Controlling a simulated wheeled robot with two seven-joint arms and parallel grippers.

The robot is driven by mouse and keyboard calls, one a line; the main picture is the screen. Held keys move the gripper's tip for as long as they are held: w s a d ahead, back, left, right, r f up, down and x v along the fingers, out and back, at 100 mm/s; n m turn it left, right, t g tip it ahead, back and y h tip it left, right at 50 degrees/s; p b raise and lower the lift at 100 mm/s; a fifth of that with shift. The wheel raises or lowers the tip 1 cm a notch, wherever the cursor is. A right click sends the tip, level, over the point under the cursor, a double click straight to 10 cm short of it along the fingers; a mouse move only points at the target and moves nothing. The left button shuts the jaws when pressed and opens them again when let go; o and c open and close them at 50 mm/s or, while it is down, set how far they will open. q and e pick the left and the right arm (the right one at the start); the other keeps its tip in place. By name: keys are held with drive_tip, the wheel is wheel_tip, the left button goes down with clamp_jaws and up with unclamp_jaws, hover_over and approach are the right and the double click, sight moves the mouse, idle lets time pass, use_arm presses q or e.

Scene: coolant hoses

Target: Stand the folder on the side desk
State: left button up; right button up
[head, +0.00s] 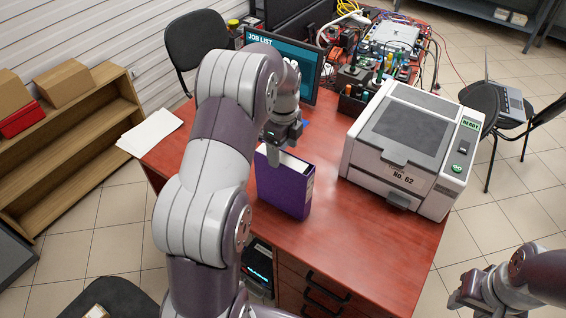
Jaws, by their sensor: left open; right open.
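The purple folder (284,189) stands upright on the red-brown desk (345,245), near its front left edge, with a pale label on its spine. My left gripper (283,146) is open at the folder's top edge, with a finger reaching down in front of it. Whether the fingers touch the folder I cannot tell, as my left arm hides part of the gripper and of the desk. My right gripper (468,294) is at the lower right, off the desk and away from the folder; it is open.
A printer (405,150) marked No. 62 fills the desk's right side. Behind are a monitor (290,62) reading JOB LIST and a clutter of tools and cables (385,50). White papers (150,133) lie at the left corner. The desk front, right of the folder, is clear.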

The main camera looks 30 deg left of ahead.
use_arm(q)
wheel_tip(320, 180, up, 5)
drive_tip(key=shift+f+p, duration=0.1)
drive_tip(key=shift+p, duration=1.05)
drive_tip(key=shift+r+p, duration=0.3)
drive_tip(key=shift+r, duration=0.1)
drive_tip(key=shift+s+d+r+n, duration=0.1)
drive_tip(key=shift+s+d+n, duration=0.15)
drive_tip(key=shift+d+n, duration=0.15)
drive_tip(key=s+d+n, duration=0.5)
drive_tip(key=s+n, duration=0.4)
drive_tip(key=s+d+f+n+t, duration=0.1)
drive_tip(key=s+d+n, duration=0.5)
drive_tip(key=s+n, duration=0.3)
drive_tip(key=shift+s+d, duration=0.2)
drive_tip(key=shift+s, duration=0.15)
drive_tip(key=shift+s, duration=0.1)
